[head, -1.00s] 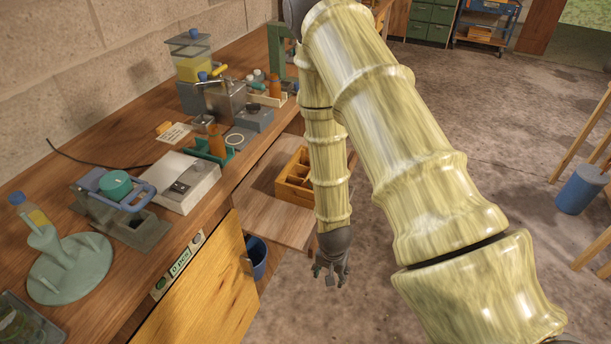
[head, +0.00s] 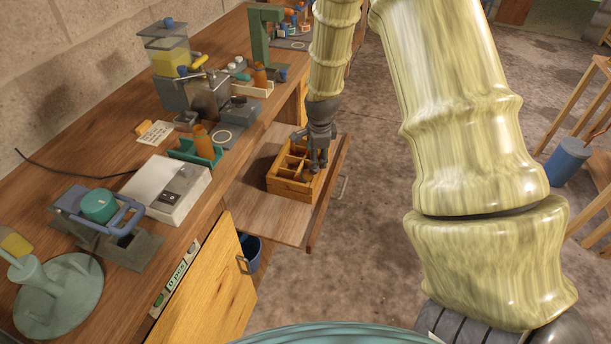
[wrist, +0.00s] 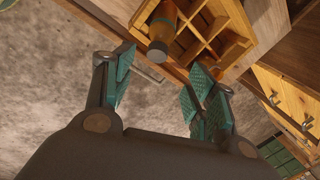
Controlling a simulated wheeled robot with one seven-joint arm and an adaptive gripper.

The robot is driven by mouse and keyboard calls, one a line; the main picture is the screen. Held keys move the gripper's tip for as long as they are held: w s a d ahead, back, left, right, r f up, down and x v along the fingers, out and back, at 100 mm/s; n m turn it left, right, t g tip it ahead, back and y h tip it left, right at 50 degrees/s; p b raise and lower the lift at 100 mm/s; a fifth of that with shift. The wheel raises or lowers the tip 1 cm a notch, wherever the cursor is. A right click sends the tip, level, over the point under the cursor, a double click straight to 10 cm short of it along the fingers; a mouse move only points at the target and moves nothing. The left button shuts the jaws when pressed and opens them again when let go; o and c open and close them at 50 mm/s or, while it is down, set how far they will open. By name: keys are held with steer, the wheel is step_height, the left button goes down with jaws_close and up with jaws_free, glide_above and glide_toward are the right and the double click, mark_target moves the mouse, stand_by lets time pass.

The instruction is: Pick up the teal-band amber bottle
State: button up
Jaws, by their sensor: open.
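An amber bottle (wrist: 163,28) with a dark band that looks teal stands in a compartment of the wooden crate (wrist: 225,47), at the top of the wrist view. My gripper (wrist: 160,88) is open and empty. The bottle is beyond the fingertips, not between them. In the head view my gripper (head: 318,163) hangs at the right side of the wooden crate (head: 290,186), which sits on a pulled-out shelf. There the bottle in the crate is hard to make out, partly hidden by my gripper.
The pull-out shelf (head: 255,208) juts from the workbench. Another amber bottle (head: 204,142) stands in a green holder on the bench, and one more (head: 260,76) stands farther back. A white scale (head: 165,190) is nearby. A blue bin (head: 248,253) is below.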

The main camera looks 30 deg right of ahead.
mark_target(306, 176)
steer(key=x, duration=0.2)
steer(key=shift+w+f, duration=0.1)
steer(key=shift+f, duration=0.2)
steer(key=shift+p+x, duration=0.55)
steer(key=shift+x, duration=0.5)
steer(key=shift+p+x, duration=0.3)
steer(key=shift+x, duration=1.4)
steer(key=shift+a, duration=0.15)
steer(key=shift+s, duration=0.25)
jaws_close()
